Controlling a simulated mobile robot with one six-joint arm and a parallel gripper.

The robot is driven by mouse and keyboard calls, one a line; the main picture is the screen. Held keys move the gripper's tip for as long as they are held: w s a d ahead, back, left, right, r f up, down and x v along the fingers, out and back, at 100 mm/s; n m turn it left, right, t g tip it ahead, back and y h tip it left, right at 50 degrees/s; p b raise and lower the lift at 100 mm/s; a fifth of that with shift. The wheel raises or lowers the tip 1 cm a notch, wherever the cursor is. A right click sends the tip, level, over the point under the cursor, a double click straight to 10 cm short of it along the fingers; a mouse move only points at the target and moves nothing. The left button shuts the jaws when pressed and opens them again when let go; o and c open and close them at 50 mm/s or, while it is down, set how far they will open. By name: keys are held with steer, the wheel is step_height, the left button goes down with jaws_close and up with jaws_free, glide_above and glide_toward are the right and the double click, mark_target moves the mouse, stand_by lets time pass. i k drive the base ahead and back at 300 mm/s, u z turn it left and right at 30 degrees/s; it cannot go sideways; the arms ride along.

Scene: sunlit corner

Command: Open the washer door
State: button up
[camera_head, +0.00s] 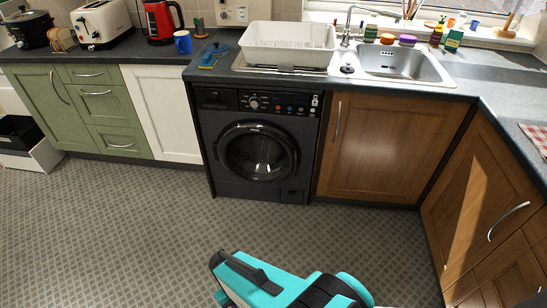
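The washer (254,147) is a dark front-loader set under the counter, between a white cabinet and a wooden one. Its round door (257,152) has a dark glass window inside a wide ring and looks closed, flush with the front. The control panel with a dial and small buttons runs along the top. A teal and black part of my arm shows at the bottom centre, well in front of the washer and apart from it. I cannot make out any gripper fingers in this view.
The patterned floor (140,220) before the washer is clear. A wooden cabinet (385,145) with a vertical handle adjoins on the right, and a white cabinet (163,110) on the left. The counter above holds a white dish rack (288,45) and a sink (400,64).

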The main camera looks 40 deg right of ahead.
mark_target(267, 154)
steer(key=z, duration=0.95)
steer(key=k, duration=0.95)
steer(key=i, duration=0.75)
